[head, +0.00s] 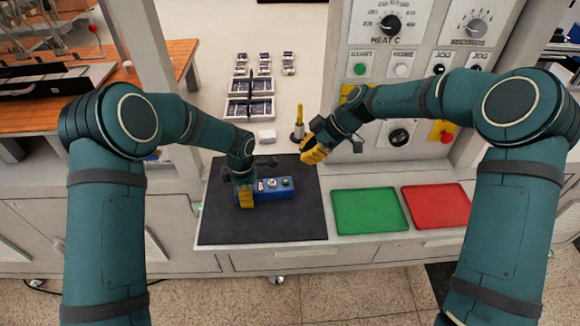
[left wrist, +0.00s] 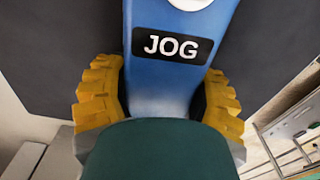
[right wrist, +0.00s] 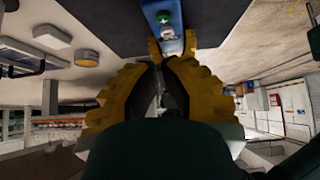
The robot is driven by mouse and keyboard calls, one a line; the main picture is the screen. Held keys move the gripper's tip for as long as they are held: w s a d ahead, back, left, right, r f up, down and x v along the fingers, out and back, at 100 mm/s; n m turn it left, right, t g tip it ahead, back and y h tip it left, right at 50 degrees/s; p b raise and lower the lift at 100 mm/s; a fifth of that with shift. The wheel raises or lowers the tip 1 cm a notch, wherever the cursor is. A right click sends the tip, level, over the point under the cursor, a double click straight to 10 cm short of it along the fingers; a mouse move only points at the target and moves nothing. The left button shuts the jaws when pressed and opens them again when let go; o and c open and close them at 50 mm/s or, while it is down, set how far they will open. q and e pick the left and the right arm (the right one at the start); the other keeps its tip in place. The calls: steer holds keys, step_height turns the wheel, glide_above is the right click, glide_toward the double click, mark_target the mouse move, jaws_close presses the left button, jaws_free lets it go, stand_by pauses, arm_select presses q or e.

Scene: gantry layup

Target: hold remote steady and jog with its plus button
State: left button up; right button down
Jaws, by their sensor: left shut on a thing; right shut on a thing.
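The blue remote (head: 275,194) lies on the black mat (head: 222,225), with buttons on top and a green one at its right end. My left gripper (head: 246,195) is shut on the remote at its left end. In the left wrist view, yellow fingers flank the blue body (left wrist: 165,85), by its JOG label. My right gripper (head: 314,152) is shut above and beyond the mat's far right corner, apart from the remote. What it holds is too dark to make out. In the right wrist view, the remote (right wrist: 165,32) and its green button (right wrist: 163,18) show beyond the fingers.
A green tray (head: 370,211) and a red tray (head: 436,206) lie right of the mat. A yellow-topped post (head: 298,120) stands close by my right gripper. A control panel (head: 415,65) with dials and buttons rises behind. Several dark panels (head: 250,97) lie at the back.

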mark_target(283, 179)
steer(key=x, duration=0.9)
steer(key=shift+w+a+f, duration=0.1)
steer(key=shift+a+f, duration=0.15)
steer(key=shift+f, duration=0.05)
steer(key=shift+d+f, duration=0.1)
steer(key=shift+f, duration=0.9)
steer(key=v, duration=1)
steer(key=shift+r, duration=0.15)
